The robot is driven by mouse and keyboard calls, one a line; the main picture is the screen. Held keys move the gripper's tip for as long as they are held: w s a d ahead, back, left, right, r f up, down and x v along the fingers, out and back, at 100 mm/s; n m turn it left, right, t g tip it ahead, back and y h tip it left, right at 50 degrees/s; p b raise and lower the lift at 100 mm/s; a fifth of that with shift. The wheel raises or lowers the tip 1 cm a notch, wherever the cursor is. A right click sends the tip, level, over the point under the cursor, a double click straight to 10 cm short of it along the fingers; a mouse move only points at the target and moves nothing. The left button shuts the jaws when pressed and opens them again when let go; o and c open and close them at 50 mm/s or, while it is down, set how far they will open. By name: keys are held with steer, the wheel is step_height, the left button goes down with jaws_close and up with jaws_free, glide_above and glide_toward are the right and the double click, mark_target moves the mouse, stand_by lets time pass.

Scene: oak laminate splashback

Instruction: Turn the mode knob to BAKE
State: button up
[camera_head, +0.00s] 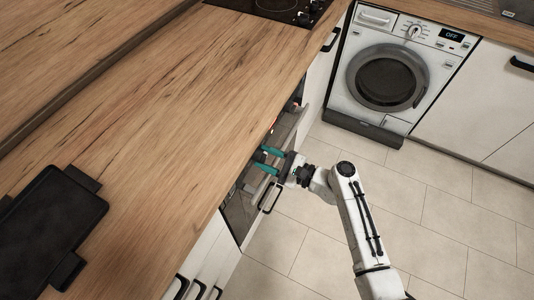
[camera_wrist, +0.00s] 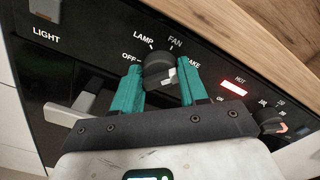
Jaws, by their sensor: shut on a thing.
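The mode knob (camera_wrist: 158,66) is a dark round knob on the black oven panel, in the wrist view. OFF, LAMP, FAN and a partly covered label ending in AKE are printed around it. A pale mark shows on the knob's lower right side, but I cannot tell for sure which label the knob points to. My gripper (camera_wrist: 161,74) has one teal finger on each side of the knob and is shut on it. In the head view my gripper (camera_head: 264,160) is at the oven front under the counter edge, where the knob is hidden.
A second knob (camera_wrist: 269,120) with number marks and a lit red HOT lamp (camera_wrist: 234,88) are to the right. The wooden counter (camera_head: 170,120) overhangs the panel. A washing machine (camera_head: 390,75) stands beyond clear tiled floor.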

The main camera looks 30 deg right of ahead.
steer(key=shift+m+p, duration=0.35)
steer(key=shift+m, duration=0.25)
steer(key=shift+f, duration=0.1)
steer(key=o, duration=1.1)
steer(key=shift+c, duration=0.2)
steer(key=b+v, duration=0.1)
steer(key=v, duration=0.9)
steer(key=shift+s+d, duration=0.25)
steer(key=shift+s, duration=0.05)
